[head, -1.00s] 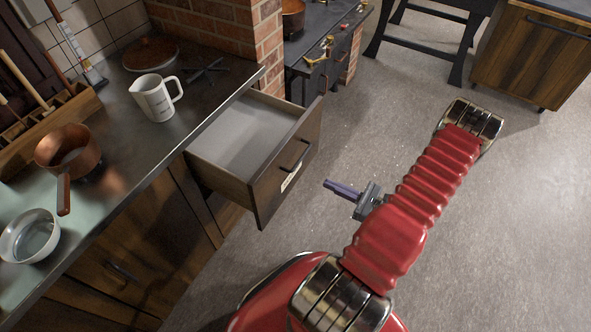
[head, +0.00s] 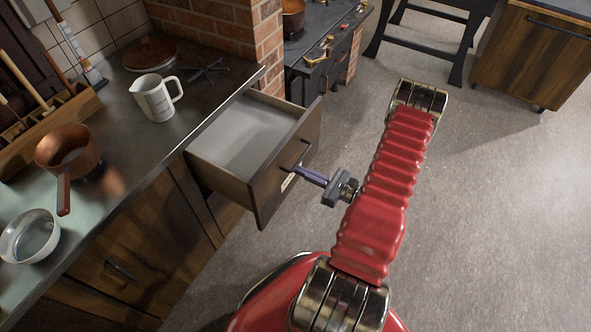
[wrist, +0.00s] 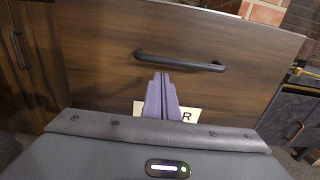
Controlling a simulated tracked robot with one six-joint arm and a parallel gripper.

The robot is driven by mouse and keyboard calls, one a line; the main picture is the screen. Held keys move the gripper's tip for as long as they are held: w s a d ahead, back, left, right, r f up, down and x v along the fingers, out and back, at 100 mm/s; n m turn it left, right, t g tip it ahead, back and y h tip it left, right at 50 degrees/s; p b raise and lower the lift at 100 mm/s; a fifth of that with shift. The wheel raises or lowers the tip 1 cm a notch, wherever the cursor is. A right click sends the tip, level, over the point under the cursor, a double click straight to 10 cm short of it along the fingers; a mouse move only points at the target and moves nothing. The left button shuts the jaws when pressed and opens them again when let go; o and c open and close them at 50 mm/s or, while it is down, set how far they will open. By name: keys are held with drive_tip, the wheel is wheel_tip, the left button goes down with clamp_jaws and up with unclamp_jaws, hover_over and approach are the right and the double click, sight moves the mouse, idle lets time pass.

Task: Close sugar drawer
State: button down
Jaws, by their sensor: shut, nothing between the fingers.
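The sugar drawer (head: 262,188) stands pulled out from under the counter in the head view, and its pale inside looks empty. Its dark wood front fills much of the wrist view (wrist: 95,60), with a black bar handle (wrist: 180,62) and a white label (wrist: 187,114) partly hidden behind my fingers. My gripper (head: 299,169) is shut and empty, its purple fingers pointing at the drawer front by the handle. In the wrist view the fingertips (wrist: 161,75) appear just below the handle; I cannot tell whether they touch the front.
The counter (head: 130,190) holds a white jug (head: 155,98), a copper pan (head: 68,152) and a white bowl (head: 30,236). A brick pillar (head: 268,50) and a dark stove (head: 325,60) stand beyond the drawer. The grey floor (head: 500,220) to the right is open.

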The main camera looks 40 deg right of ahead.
sight(287, 165)
drive_tip(key=shift+x, duration=1.45)
drive_tip(key=shift+a, duration=0.2)
drive_tip(key=shift+d, duration=0.15)
drive_tip(key=shift+w+d, duration=0.1)
drive_tip(key=shift+w, duration=0.1)
